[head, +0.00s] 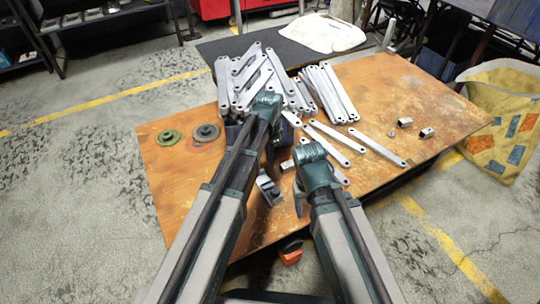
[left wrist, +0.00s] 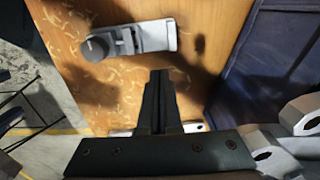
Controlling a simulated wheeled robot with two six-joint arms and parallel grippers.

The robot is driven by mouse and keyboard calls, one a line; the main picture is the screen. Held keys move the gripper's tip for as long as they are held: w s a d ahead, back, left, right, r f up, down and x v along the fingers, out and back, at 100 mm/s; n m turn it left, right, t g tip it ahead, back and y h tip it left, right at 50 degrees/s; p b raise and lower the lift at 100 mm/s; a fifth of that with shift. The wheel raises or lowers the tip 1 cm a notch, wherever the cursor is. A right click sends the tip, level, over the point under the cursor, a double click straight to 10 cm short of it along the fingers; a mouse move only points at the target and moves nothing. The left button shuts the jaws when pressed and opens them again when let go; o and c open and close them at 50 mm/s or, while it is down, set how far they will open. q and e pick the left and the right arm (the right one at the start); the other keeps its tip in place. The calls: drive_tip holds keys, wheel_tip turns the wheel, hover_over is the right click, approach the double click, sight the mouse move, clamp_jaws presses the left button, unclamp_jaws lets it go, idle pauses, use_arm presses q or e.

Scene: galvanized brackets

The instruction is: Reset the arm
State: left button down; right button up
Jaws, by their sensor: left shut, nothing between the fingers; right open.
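My left arm (head: 220,190) reaches over the work table, and its wrist hides its gripper in the head view. In the left wrist view my left gripper (left wrist: 160,76) is shut, with its dark fingers together and nothing between them. It is above the tabletop, apart from the grey clamp-like tool (left wrist: 155,35). My right arm (head: 345,235) reaches to the table's front part. Its teal wrist (head: 317,172) hangs over the wood, and its jaws are hidden beneath it.
Grey brackets (head: 335,92) are piled at the table's back, beside my left wrist, with loose ones (head: 378,147) nearer. A dark blue bin (left wrist: 265,65) is close on the right in the wrist view. Green and grey discs (head: 207,133) lie left. The tabletop's front left (head: 175,195) is clear.

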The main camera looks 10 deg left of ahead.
use_arm(q)
wheel_tip(320, 180, up, 2)
drive_tip(key=shift+r+p, duration=0.2)
drive_tip(key=shift+p, duration=0.45)
use_arm(e)
wheel_tip(320, 180, up, 2)
drive_tip(key=shift+r, duration=0.15)
use_arm(q)
drive_tip(key=s+d+r+n+y+p, duration=0.1)
drive_tip(key=s+n, duration=0.6)
drive_tip(key=s, duration=1.3)
wheel_tip(320, 180, up, 28)
drive_tip(key=w+p, duration=0.1)
drive_tip(key=p, duration=2.6)
drive_tip(key=shift+d+f+p, duration=0.15)
drive_tip(key=shift+p, duration=0.15)
use_arm(e)
wheel_tip(320, 180, up, 29)
drive_tip(key=shift+f, duration=0.2)
